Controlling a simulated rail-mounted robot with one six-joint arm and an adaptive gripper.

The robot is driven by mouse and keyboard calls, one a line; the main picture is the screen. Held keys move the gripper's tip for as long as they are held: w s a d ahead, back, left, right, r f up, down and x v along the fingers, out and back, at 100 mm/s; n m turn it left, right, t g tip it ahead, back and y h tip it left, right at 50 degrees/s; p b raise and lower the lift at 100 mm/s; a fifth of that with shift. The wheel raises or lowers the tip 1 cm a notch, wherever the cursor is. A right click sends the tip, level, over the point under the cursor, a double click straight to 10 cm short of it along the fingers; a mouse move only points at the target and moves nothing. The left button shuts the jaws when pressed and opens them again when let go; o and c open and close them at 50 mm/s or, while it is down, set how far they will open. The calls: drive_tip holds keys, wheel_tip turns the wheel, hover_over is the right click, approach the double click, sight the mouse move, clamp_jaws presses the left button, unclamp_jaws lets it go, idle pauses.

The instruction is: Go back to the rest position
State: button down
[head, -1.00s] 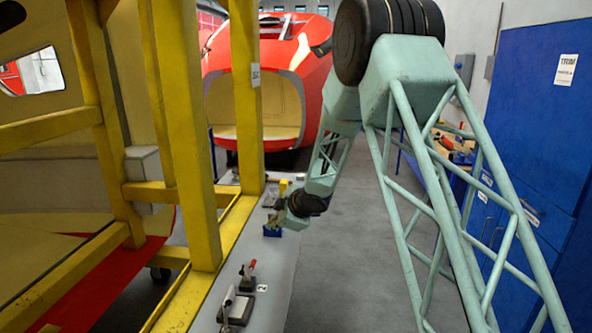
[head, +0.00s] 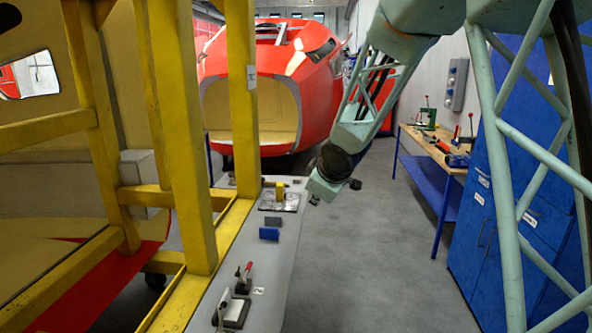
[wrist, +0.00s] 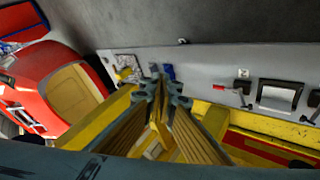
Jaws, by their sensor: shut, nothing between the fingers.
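My gripper (head: 314,201) hangs beside the right edge of the long grey bench (head: 262,262), in the air and apart from the things on it. In the wrist view my gripper (wrist: 162,84) shows its fingers shut with nothing held. A yellow piece (head: 280,191) stands on a metal plate farther back. The blue block also shows close to the fingertips in the wrist view (wrist: 169,72).
A yellow frame (head: 197,130) stands along the bench's left side. A red train nosecone (head: 270,80) stands at the back. A workbench (head: 431,150) and blue cabinets (head: 478,210) stand right. The grey floor between is clear.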

drive_tip(key=s+d+r+m+g+h+b, duration=0.1)
drive_tip(key=s+d+r+m, duration=0.15)
drive_tip(key=s+d, duration=0.4)
drive_tip(key=s+d+r+m+h+b, duration=0.1)
drive_tip(key=s+d+r+m, duration=0.2)
drive_tip(key=s, duration=0.7)
drive_tip(key=s+d+r+m+g+h+b, duration=0.1)
drive_tip(key=s+d+r+b, duration=0.15)
drive_tip(key=s+d, duration=0.5)
drive_tip(key=s+a+f+m+g+b, duration=0.1)
drive_tip(key=s+f+m, duration=0.1)
drive_tip(key=s, duration=1.6)
drive_tip(key=s+a+f+m+g+y+b, duration=0.1)
drive_tip(key=s+f+m+b, duration=0.1)
drive_tip(key=s, duration=1.7)
drive_tip(key=shift+s+f+m+g, duration=0.15)
drive_tip(key=shift+f+m+g, duration=0.15)
drive_tip(key=shift+f+m, duration=0.6)
